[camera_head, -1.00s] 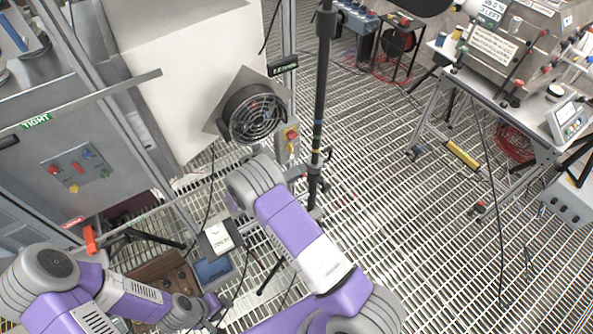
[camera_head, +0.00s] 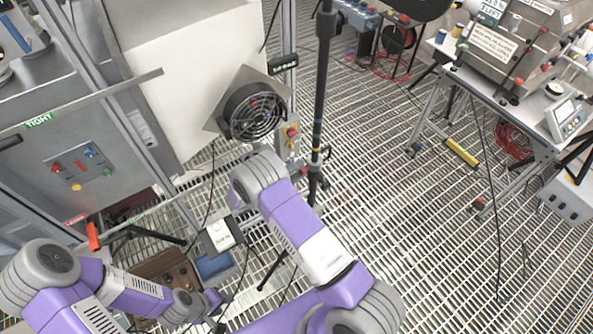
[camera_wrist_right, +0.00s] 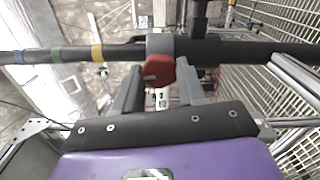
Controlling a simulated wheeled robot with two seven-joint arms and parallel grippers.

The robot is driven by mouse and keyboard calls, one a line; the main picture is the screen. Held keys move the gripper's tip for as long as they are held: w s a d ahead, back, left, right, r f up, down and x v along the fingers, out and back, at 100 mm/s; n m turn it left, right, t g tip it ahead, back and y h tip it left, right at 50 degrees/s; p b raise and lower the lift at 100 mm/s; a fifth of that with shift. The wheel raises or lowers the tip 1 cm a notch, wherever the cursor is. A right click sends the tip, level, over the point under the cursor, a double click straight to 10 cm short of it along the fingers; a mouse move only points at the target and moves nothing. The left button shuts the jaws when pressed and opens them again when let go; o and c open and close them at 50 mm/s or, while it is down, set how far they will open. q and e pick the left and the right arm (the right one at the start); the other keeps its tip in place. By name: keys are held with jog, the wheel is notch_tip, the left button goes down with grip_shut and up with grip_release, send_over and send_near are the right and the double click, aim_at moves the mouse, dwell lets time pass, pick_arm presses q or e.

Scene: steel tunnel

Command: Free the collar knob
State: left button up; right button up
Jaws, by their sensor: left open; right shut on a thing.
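The collar knob (camera_wrist_right: 158,70) is red and sits on a dark collar (camera_wrist_right: 190,47) around a black pole with coloured bands, in the right wrist view. The pole (camera_head: 320,95) stands upright in the head view. My right gripper (camera_wrist_right: 159,88) has one finger on each side of the knob and is shut on it. In the head view the right wrist reaches the pole's lower collar, and its fingers are mostly hidden. My left gripper (camera_head: 214,304) is low at the left in the head view, open, away from the pole; its fingertips are hard to make out.
A round caged fan (camera_head: 252,112) and a yellow button box (camera_head: 289,138) are left of the pole. A grey cabinet (camera_head: 120,190) fills the left side. A brown case (camera_head: 165,272) lies below.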

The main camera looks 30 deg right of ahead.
jog(key=o, duration=1.1)
jog(key=shift+c, duration=0.2)
jog(key=shift+a, duration=0.1)
jog(key=a+b, duration=0.1)
jog(key=a, duration=0.6)
jog(key=shift+s+a, duration=0.2)
jog(key=shift+s, duration=0.1)
